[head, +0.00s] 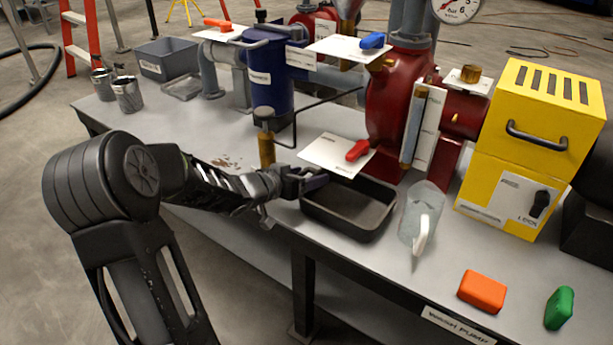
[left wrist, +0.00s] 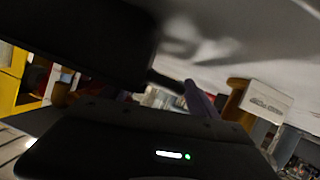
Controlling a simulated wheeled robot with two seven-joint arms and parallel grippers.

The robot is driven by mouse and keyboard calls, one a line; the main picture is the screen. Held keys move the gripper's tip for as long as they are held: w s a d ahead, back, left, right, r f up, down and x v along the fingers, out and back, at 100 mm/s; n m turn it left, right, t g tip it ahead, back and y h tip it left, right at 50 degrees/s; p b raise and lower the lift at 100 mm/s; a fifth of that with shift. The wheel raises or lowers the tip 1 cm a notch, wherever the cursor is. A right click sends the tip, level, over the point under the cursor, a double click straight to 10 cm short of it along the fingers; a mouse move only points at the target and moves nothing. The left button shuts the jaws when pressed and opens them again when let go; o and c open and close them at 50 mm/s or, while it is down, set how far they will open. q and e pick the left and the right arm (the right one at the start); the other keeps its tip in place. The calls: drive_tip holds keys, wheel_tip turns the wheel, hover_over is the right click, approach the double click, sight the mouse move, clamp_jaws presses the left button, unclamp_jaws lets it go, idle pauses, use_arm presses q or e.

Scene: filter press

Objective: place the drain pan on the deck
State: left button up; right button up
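The drain pan (head: 366,233) is a dark, shallow rectangular tray at the front of the grey deck (head: 240,205), below the red valve handle. It looks empty and about level; whether its base touches the deck is hard to tell. My left gripper (head: 311,183) is at the pan's left rim in the head view and looks shut on it, with a purplish finger over the inner side. In the left wrist view a purplish finger (left wrist: 200,102) shows among large dark shapes; the grip itself is unclear there. My right gripper is in neither view.
A clear jug (head: 423,212) stands just right of the pan, beside the yellow box (head: 535,135). An orange block (head: 482,291) and a green block (head: 559,308) lie at front right. The red pump (head: 392,105) and a brass-coloured cylinder (head: 266,148) stand behind. The deck's front edge is close.

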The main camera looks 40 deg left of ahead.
use_arm(q)
drive_tip(key=p+v, duration=0.4)
drive_tip(key=v, duration=0.7)
drive_tip(key=shift+s+r+p, duration=0.2)
drive_tip(key=shift+s+p, duration=0.05)
drive_tip(key=shift+p, duration=0.05)
drive_tip(key=shift+s, duration=0.2)
